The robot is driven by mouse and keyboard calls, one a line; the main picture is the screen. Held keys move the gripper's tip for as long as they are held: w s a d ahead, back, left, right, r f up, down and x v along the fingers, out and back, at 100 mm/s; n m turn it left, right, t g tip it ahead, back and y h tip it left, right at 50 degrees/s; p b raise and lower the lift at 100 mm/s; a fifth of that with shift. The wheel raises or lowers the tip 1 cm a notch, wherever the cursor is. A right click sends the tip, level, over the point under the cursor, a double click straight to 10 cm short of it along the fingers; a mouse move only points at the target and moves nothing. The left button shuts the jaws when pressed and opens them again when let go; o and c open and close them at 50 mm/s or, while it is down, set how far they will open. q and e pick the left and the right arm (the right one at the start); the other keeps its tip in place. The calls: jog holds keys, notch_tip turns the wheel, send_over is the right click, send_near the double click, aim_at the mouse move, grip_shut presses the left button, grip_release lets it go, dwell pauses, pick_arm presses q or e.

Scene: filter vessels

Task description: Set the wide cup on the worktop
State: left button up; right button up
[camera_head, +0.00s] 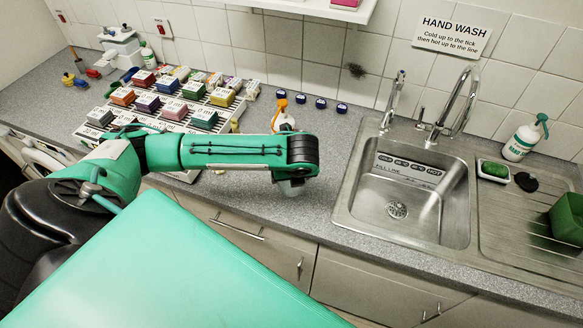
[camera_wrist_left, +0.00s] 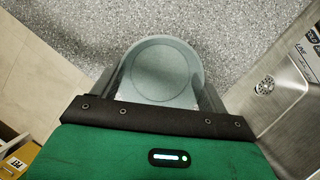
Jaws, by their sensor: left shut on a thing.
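The wide cup is a greyish, see-through round vessel. In the left wrist view the cup (camera_wrist_left: 160,72) sits between the two fingers, and I look down on its round end. My left gripper (camera_wrist_left: 160,92) is shut on it, one finger on each side. In the head view the left gripper (camera_head: 293,172) points down near the worktop's front edge, left of the sink, and only a small part of the cup (camera_head: 291,188) shows beneath it. The speckled grey worktop (camera_head: 250,200) lies under the cup. I cannot tell whether the cup touches it. My right gripper is not in view.
The steel sink (camera_head: 405,195) with its taps is right of the gripper. A rack (camera_head: 120,118) of coloured, labelled boxes stands left. An orange-topped white bottle (camera_head: 283,118) is just behind the gripper. Several dark blue caps lie along the wall.

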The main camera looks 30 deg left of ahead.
pick_arm(q)
jog(key=shift+f+p, duration=0.5)
jog(key=shift+f, duration=2.25)
jog(key=o, duration=1)
jog(key=shift+f, duration=0.1)
jog(key=shift+o, duration=0.2)
jog(key=b+v, duration=0.2)
jog(key=v, duration=1)
